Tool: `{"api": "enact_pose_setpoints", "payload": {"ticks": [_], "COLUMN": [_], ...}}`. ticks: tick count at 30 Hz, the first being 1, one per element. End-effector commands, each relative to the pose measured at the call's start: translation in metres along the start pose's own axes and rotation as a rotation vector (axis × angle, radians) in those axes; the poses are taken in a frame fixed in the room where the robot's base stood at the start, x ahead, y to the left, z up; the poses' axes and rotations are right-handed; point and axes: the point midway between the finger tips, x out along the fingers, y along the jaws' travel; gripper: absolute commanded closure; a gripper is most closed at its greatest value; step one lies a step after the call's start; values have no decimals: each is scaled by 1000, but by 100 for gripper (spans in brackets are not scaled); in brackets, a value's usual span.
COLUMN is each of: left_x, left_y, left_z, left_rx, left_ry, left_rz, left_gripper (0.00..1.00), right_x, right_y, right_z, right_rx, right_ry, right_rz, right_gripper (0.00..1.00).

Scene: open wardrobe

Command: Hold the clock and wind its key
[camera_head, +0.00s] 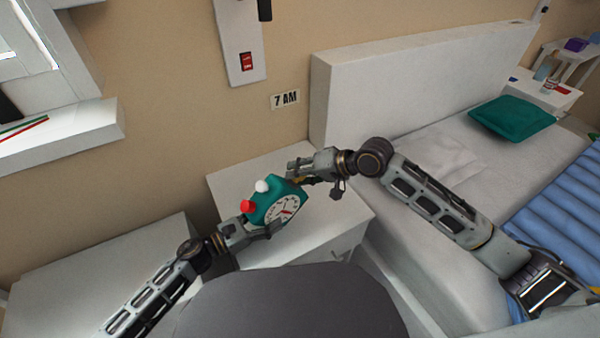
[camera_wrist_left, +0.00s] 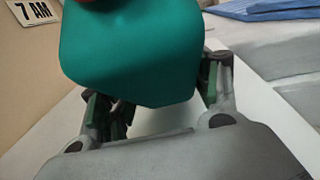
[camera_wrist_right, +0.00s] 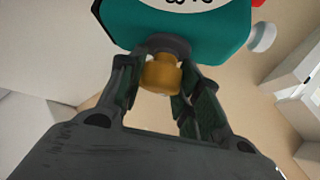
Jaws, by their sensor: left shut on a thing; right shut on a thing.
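The clock (camera_head: 274,198) is teal with a white dial, one red and one white knob on top, and is held tilted above the white nightstand. My left gripper (camera_head: 256,232) is shut on the clock's body from the lower left; the teal casing fills the space between its fingers in the left wrist view (camera_wrist_left: 135,55). My right gripper (camera_head: 297,176) is at the clock's far side. In the right wrist view its fingers are shut around the yellow-brown key (camera_wrist_right: 160,73), which sticks out of a dark collar on the clock (camera_wrist_right: 205,28).
The white nightstand (camera_head: 335,215) under the clock has a bare top. A bed with a white headboard (camera_head: 420,75) and a green pillow (camera_head: 511,118) stands to the right. A "7 AM" sign (camera_head: 285,98) is on the wall. A white shelf (camera_head: 60,135) is at the left.

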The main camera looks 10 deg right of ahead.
Motion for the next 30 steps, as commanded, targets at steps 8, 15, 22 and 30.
{"api": "enact_pose_setpoints", "payload": {"ticks": [8,15,22,30], "left_x": [2,2,2,2], "left_y": [0,0,0,-1], "left_z": [4,4,4,4], "left_rx": [1,1,1,1], "left_ry": [-8,-8,-8,-8], "left_rz": [-2,-2,-2,-3], "left_gripper": [57,57,57,57], "right_x": [1,1,1,1], "right_y": [-2,-2,-2,-2], "right_z": [1,1,1,0], "right_rx": [88,181,285,414], "right_ry": [-2,-2,-2,-1], "right_rz": [90,185,294,428], "right_gripper": [90,90,90,90]}}
